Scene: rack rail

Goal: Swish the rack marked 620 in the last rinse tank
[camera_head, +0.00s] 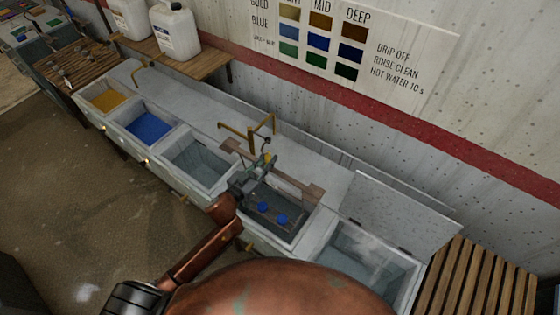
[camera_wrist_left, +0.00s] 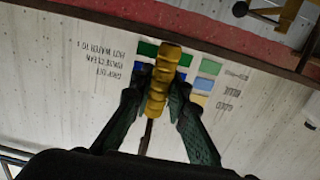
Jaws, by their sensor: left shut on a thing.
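My left gripper (camera_head: 258,172) is over the left part of the fourth tank from the left (camera_head: 293,238). In the left wrist view my left gripper (camera_wrist_left: 155,98) is shut on a ribbed yellow grip (camera_wrist_left: 157,85) with a thin dark stem below it. The yellow grip also shows in the head view (camera_head: 268,158). A brown bar (camera_head: 300,183) lies across the back of this tank. Two blue pieces (camera_head: 282,218) show inside the tank; I cannot tell whether they hang from the rack. No mark 620 is readable. My right gripper is out of view.
To the left are a clear-water tank (camera_head: 198,165), a blue tank (camera_head: 149,127) and a yellow tank (camera_head: 106,97). To the right is a tank (camera_head: 365,258) with a raised lid (camera_head: 400,215). A brass tap (camera_head: 250,128) stands behind. Slatted wood (camera_head: 478,280) lies far right.

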